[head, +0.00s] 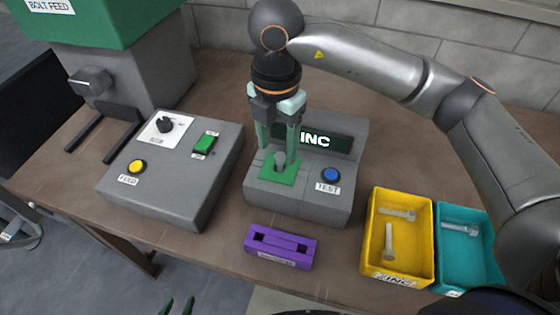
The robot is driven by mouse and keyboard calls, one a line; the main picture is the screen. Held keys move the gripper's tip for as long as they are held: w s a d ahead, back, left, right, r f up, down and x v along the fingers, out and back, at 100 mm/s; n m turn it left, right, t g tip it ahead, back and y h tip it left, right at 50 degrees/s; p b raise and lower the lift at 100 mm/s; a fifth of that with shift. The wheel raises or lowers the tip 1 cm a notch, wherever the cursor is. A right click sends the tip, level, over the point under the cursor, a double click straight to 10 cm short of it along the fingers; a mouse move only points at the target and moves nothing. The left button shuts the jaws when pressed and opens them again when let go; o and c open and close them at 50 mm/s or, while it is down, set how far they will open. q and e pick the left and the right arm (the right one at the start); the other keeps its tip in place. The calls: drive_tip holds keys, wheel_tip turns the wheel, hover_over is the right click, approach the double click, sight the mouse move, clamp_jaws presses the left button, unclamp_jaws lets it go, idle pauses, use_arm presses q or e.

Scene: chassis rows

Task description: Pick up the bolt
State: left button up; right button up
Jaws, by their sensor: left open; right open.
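A grey bolt (280,159) stands upright in the green seat (279,177) of the grey test unit (330,208). My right gripper (278,152) points down over the seat, with its pale green fingers apart on either side of the bolt. I cannot tell whether a finger touches the bolt. The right gripper hides part of the unit's display (315,140), leaving the letters "INC" readable. My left gripper (177,306) shows only its two dark green fingertips at the bottom edge; they are apart with nothing seen between them.
A yellow bin (427,240) with two bolts and a teal bin (485,265) with a bolt stand at right. A purple block (281,247) sits in front of the test unit. The feed control box (160,190) is at left, beneath the bolt feeder (150,75).

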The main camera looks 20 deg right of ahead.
sight(280, 156)
drive_tip(key=f, duration=0.4)
drive_tip(key=shift+w+d, duration=0.25)
drive_tip(key=shift+d, duration=0.15)
drive_tip(key=shift+f, duration=0.45)
clamp_jaws()
